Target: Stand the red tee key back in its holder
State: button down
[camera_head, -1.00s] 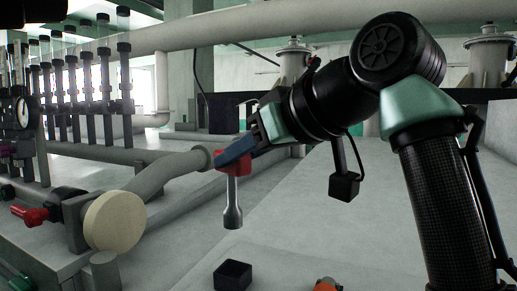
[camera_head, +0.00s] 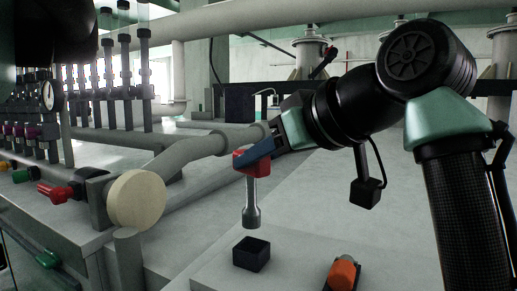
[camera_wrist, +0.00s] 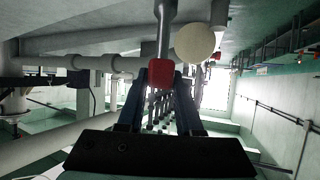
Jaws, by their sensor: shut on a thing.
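The red tee key has a red handle and a grey metal shaft (camera_head: 251,204) with a wider socket end. My gripper (camera_head: 247,162) is shut on the red handle. The key hangs upright with its socket end down, apart from the surface. In the wrist view the red handle (camera_wrist: 161,73) sits between my two blue fingers, with the shaft (camera_wrist: 165,30) running away from it. The holder, a small black square block (camera_head: 251,254), stands on the pale surface below the key's socket end. The inside of the holder is hard to make out.
An orange-topped dark object (camera_head: 343,274) lies right of the holder. A round cream disc (camera_head: 136,199) on a pipe end stands to the left. A red-handled valve (camera_head: 55,192) is farther left. Pale surface (camera_head: 320,215) right of the key is clear.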

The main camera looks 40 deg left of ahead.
aim_at(255, 199)
jog(key=shift+f+b, duration=1.3)
jog(key=shift+f, duration=1.15)
jog(key=shift+f+b, duration=0.3)
jog(key=shift+f, duration=0.3)
jog(key=c, duration=0.5)
grip_release()
jog(key=shift+d, duration=0.1)
jog(key=b+v, duration=0.3)
jog(key=v, duration=1)
jog(key=shift+b, duration=0.4)
